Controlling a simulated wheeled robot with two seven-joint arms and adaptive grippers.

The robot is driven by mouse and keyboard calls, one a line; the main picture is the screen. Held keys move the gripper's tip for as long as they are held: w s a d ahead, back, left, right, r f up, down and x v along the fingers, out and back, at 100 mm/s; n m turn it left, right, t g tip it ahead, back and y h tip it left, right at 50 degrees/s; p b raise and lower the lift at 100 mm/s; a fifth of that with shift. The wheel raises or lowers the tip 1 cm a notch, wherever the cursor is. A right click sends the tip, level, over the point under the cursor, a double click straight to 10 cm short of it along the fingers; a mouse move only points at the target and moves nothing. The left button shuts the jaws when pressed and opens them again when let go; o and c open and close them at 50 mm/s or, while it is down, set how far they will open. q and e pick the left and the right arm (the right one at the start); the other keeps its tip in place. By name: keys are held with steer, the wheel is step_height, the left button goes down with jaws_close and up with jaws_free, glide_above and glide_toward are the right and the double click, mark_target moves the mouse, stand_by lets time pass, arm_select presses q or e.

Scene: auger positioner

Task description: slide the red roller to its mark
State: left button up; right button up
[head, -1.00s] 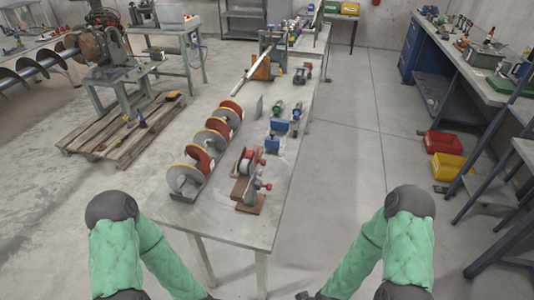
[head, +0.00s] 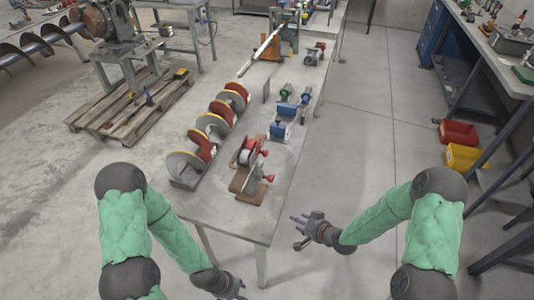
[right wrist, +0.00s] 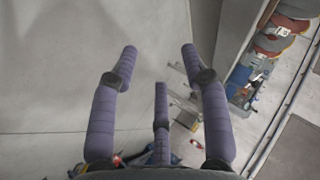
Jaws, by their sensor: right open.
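A small fixture with a brown base (head: 243,194), grey plates and a red wheel-like part (head: 247,151) stands on the near part of the table. Red knobs (head: 268,178) stick out on its right side. I cannot tell for sure which red part is the roller, and I make out no mark. My right gripper (head: 303,230) is open and empty, off the table's right edge, to the right of and nearer than the fixture. Its spread fingers show in the right wrist view (right wrist: 160,60). My left gripper (head: 235,288) is low at the table's near side, small and partly cut off.
The grey table (head: 232,217) also holds a row of red, grey and yellow-edged discs (head: 184,166) left of the fixture. Blue and green clamp-like parts (head: 280,130) stand behind it. Red (head: 458,132) and yellow (head: 464,156) bins lie at right.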

steer(key=w+a+r+n+t+y, duration=0.1)
steer(key=w+r+y, duration=0.1)
steer(key=w+r, duration=0.35)
steer(key=w+r+n+t+y, duration=0.1)
steer(key=w+r+t+y, duration=0.15)
steer(key=r, duration=0.55)
step_height(320, 180, up, 12)
steer(key=s+a+n+g+y, duration=0.1)
steer(key=a+n+g+y, duration=0.2)
steer(key=n+g+y, duration=0.25)
steer(key=shift+t, duration=0.5)
steer(key=b+x, duration=0.3)
steer(key=x, duration=0.6)
steer(key=shift+a, duration=0.3)
jaws_close()
